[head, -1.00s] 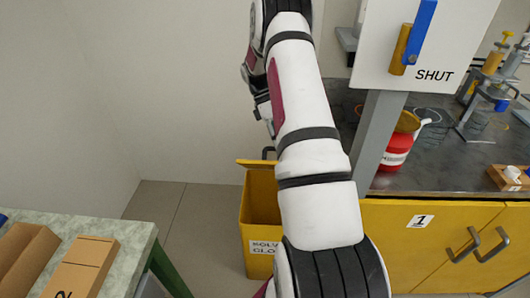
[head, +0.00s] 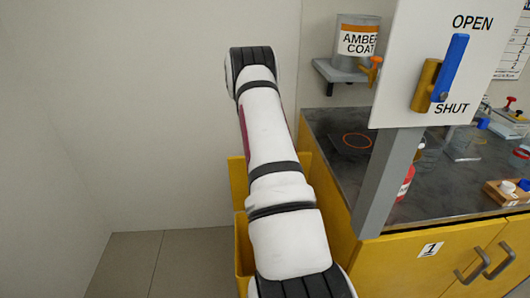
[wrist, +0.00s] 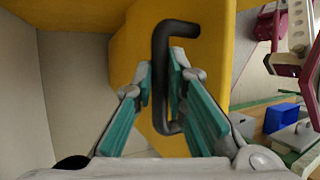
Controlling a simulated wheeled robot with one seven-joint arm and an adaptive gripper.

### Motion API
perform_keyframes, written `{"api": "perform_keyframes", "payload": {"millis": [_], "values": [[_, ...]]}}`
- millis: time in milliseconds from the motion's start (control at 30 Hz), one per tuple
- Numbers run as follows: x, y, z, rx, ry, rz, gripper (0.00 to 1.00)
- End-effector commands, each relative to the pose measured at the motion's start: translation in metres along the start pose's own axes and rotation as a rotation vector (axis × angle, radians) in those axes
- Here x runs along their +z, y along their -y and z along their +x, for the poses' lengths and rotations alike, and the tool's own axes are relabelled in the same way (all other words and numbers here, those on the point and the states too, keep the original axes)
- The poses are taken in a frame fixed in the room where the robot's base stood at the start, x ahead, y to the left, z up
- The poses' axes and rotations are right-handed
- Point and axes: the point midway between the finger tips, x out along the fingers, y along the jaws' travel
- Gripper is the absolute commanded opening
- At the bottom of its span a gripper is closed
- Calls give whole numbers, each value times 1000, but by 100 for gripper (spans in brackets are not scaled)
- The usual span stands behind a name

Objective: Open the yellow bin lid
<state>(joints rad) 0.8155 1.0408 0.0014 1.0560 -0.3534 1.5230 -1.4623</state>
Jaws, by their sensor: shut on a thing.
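The yellow bin (head: 243,262) stands on the floor against the cabinet side, partly hidden by my arm in the head view. Its yellow lid (head: 238,182) shows as a raised panel at the back of the bin, on both sides of my arm. In the wrist view the lid (wrist: 128,50) fills the middle, with a black bar handle (wrist: 160,50) on it. My gripper (wrist: 166,78) is shut on this handle, its teal pads on either side of the bar. The gripper is hidden in the head view.
A yellow cabinet (head: 400,262) with a dark worktop (head: 330,165) stands close on the right. A grey post (head: 388,180) carries the OPEN/SHUT sign (head: 410,55) beside my arm. The floor (head: 180,262) on the left is clear.

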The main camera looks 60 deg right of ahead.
Motion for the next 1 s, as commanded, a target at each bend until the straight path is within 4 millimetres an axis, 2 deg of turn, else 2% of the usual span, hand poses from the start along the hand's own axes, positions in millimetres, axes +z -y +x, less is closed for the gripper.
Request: {"api": "perform_keyframes", "payload": {"millis": [33,367,400,467,833,1000], "values": [[-4,-2,9,-10,-5,-8,0],[-4,-1,9,-12,-6,-8,0],[-4,-1,9,-12,-5,-8,20],[-4,-1,8,-11,-5,-7,33],[-2,-1,1,-5,-2,-4,33],[-2,-2,-20,-3,-1,-3,33]]}}
